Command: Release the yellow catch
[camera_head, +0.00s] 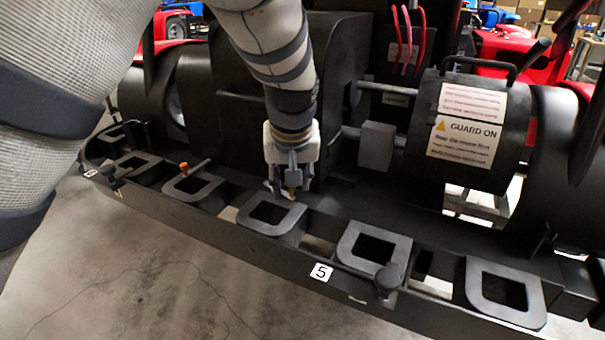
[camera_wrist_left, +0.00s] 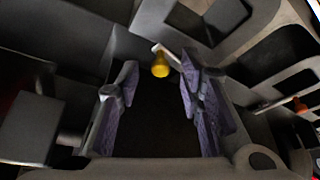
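The yellow catch (camera_wrist_left: 160,66) shows in the left wrist view as a small yellow knob at the end of a pale lever, near the edge of a grey frame. It lies ahead of my left gripper (camera_wrist_left: 161,82), between the lines of its two purple-grey fingers. The fingers are apart with nothing clearly held between them. In the head view my left gripper (camera_head: 289,187) points down at the rail, and a speck of yellow shows at its tips. Whether the fingers touch the catch cannot be told. My right gripper is not in view.
A black rail (camera_head: 250,236) with several grey square frames runs along the front. An orange-tipped lever (camera_head: 184,167) stands left of my gripper. A black knob (camera_head: 388,278) and a label "5" (camera_head: 321,272) are at the right.

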